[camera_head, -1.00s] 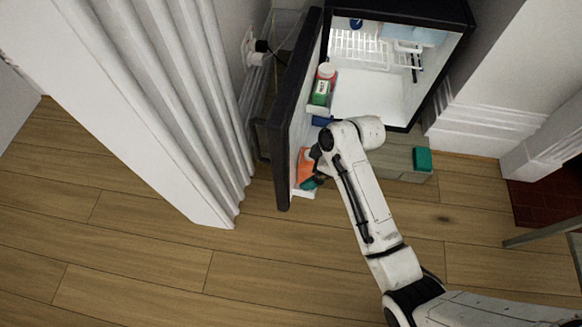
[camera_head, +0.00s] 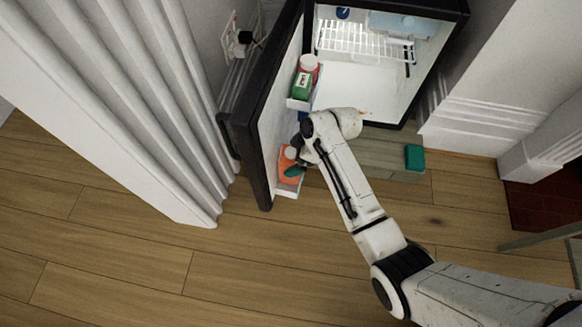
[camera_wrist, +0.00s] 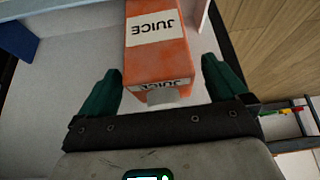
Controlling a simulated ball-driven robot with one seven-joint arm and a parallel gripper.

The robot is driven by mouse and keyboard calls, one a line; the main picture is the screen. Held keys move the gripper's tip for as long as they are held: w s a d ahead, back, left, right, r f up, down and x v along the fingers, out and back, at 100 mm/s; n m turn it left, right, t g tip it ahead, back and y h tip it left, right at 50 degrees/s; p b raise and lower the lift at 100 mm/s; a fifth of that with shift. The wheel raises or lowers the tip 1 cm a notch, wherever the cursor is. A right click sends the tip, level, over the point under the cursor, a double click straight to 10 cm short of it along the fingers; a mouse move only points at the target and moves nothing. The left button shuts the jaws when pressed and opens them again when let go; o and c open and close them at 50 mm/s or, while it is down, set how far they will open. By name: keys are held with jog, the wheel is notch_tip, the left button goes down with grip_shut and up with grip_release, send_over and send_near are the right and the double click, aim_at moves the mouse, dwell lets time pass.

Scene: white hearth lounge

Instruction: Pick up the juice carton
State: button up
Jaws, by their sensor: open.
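The juice carton (camera_wrist: 160,53) is orange with a white "JUICE" label and a white cap. In the wrist view it lies ahead of my gripper (camera_wrist: 163,88), its capped end between the two green fingers, with gaps on both sides. My gripper is open and holds nothing. In the head view the carton (camera_head: 286,164) is in the lower shelf of the open fridge door (camera_head: 262,120), partly hidden by my gripper (camera_head: 294,168).
A red container (camera_head: 308,66) and a green carton (camera_head: 302,86) stand in an upper door shelf. The fridge interior (camera_head: 360,85) is lit and open. A green box (camera_head: 414,157) sits right of my arm. A white fluted panel (camera_head: 150,100) is left of the door.

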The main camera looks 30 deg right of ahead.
jog(key=shift+b+x, duration=0.35)
jog(key=shift+x, duration=0.85)
jog(key=shift+r, duration=0.1)
jog(key=shift+c, duration=0.3)
jog(key=c, duration=1.3)
jog(key=shift+c, duration=0.5)
jog(key=shift+r, duration=0.15)
